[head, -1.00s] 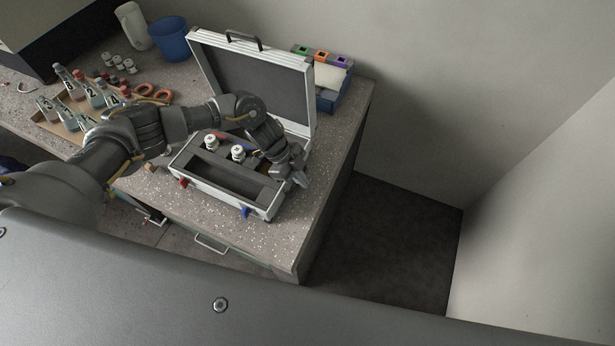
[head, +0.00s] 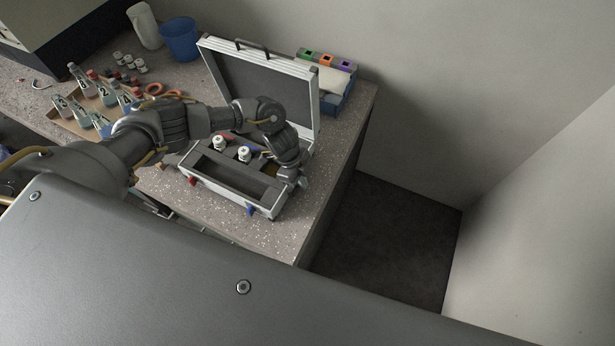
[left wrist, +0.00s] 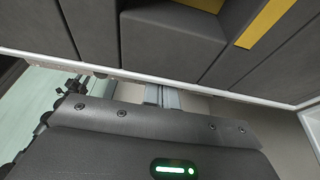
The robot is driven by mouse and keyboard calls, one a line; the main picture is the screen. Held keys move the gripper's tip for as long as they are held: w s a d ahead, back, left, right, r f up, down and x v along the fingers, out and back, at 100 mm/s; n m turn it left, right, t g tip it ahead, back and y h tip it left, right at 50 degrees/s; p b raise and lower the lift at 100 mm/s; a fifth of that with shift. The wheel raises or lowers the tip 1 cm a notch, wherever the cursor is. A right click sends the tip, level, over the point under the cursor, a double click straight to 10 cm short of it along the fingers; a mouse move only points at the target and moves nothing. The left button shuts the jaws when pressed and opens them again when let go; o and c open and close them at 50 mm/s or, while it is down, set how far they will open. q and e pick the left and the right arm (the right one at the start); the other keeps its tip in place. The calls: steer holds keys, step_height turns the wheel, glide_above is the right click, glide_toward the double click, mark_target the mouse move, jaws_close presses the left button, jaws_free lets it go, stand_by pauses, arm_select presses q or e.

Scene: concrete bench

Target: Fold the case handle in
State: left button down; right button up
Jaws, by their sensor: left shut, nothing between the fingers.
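The open silver case (head: 234,194) stands on the bench with its lid (head: 262,85) raised at the back. The dark case handle (head: 252,48) sits on the lid's top edge and sticks out from it. My left gripper (head: 304,182) is shut and empty at the right end of the case base, away from the handle. In the left wrist view the gripper's fingers (left wrist: 163,97) are close together near the case's pale rim (left wrist: 130,76); I cannot tell whether they touch it. My right gripper is not in view.
Two white-capped vials (head: 219,143) stand in the case's dark insert. A red latch (head: 192,181) and a blue latch (head: 251,210) are at its front. A bottle tray (head: 62,122), blue cup (head: 180,40) and blue box (head: 336,101) stand around. The bench's right edge is near.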

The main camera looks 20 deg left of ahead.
arm_select(q)
steer(key=shift+y+p, duration=0.4)
steer(key=shift+y, duration=0.2)
steer(key=shift+w+f, duration=0.1)
steer(key=shift+a, duration=0.1)
steer(key=shift+d, duration=0.45)
steer(key=d, duration=0.3)
steer(key=shift+s+f, duration=0.15)
steer(key=shift+s, duration=0.15)
steer(key=v, duration=0.9)
steer(key=shift+a+r, duration=0.25)
steer(key=shift+r, duration=0.1)
